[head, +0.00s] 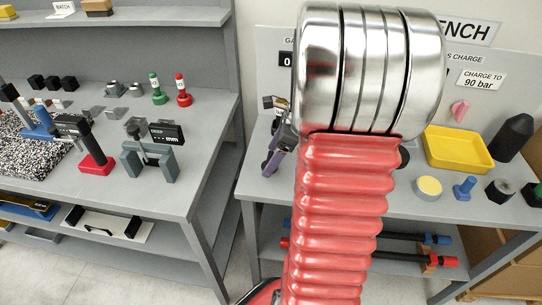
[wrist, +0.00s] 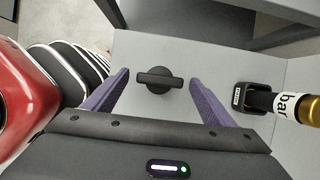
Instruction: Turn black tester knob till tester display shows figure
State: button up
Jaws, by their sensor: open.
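The black knob (wrist: 160,79), a round dial with a raised bar grip, sits on a grey surface in the wrist view. My gripper (wrist: 160,84) is open, with one purple finger on each side of the knob and a gap to both. The knob's bar lies roughly across the picture, from finger to finger. In the head view my gripper (head: 273,150) shows partly at the left of my red arm, which hides the knob. A black display (head: 286,60) on the back panel shows a "0" at its left end; my arm covers the rest.
In the wrist view, a black holder (wrist: 258,98) and a gold-and-black part marked "bar" (wrist: 290,105) stand right of the knob. In the head view, a yellow tray (head: 458,151) and a sign reading "CHARGE TO 90 bar" (head: 483,80) are at the right. The left bench carries several tools.

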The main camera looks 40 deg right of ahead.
jog(key=shift+c, duration=0.5)
jog(key=c, duration=0.9)
jog(key=shift+a, duration=0.25)
jog(key=shift+c, duration=0.3)
jog(key=shift+d, duration=0.15)
